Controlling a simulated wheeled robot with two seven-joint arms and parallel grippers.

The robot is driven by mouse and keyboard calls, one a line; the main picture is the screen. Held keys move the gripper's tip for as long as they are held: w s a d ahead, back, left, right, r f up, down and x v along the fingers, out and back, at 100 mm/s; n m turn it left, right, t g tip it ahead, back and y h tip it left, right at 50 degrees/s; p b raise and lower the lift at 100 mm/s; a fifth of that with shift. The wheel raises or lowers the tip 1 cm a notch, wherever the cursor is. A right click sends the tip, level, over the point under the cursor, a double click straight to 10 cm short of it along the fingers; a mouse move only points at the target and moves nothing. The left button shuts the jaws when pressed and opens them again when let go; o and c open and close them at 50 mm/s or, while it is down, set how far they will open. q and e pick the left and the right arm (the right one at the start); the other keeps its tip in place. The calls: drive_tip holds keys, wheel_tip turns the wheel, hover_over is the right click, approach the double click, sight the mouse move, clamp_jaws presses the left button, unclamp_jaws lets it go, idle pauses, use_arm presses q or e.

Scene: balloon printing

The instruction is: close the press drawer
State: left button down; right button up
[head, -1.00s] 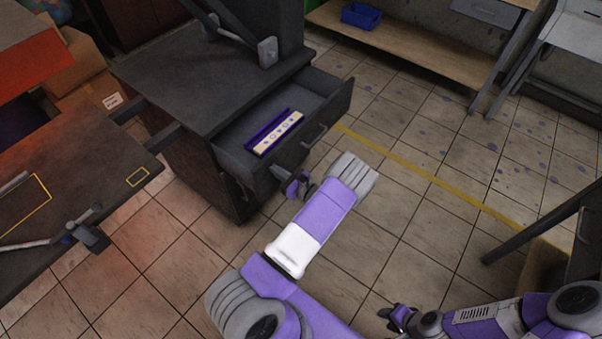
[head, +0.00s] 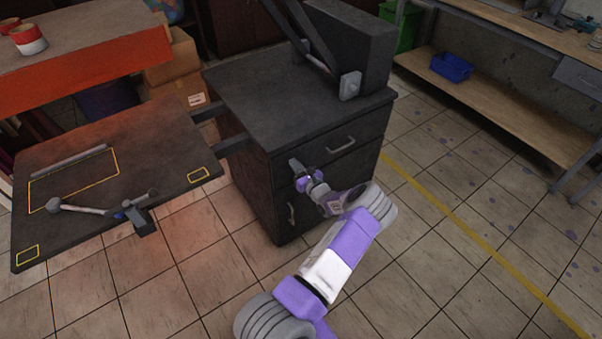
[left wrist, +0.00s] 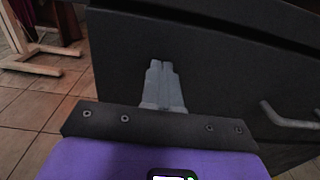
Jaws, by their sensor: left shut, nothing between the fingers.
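The press drawer is the dark top drawer (head: 350,135) of the dark cabinet, with a metal handle (head: 341,145). Its front sits flush with the cabinet, and its inside is hidden. My left gripper (head: 296,165) is shut and empty at the left part of the cabinet front, left of and below the handle. In the left wrist view its closed fingers (left wrist: 161,72) point at a dark front panel (left wrist: 215,75), with a handle (left wrist: 288,118) to the right. I cannot tell whether the fingertips touch the panel. My right gripper is not in view.
A press column (head: 345,55) stands on the cabinet top. A dark side table (head: 100,190) with yellow corner marks joins the cabinet at left. A shelf bench with a blue bin (head: 452,66) stands at back right. The tiled floor right of the cabinet is clear.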

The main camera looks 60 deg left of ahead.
use_arm(q)
drive_tip(key=shift+a+r, duration=0.25)
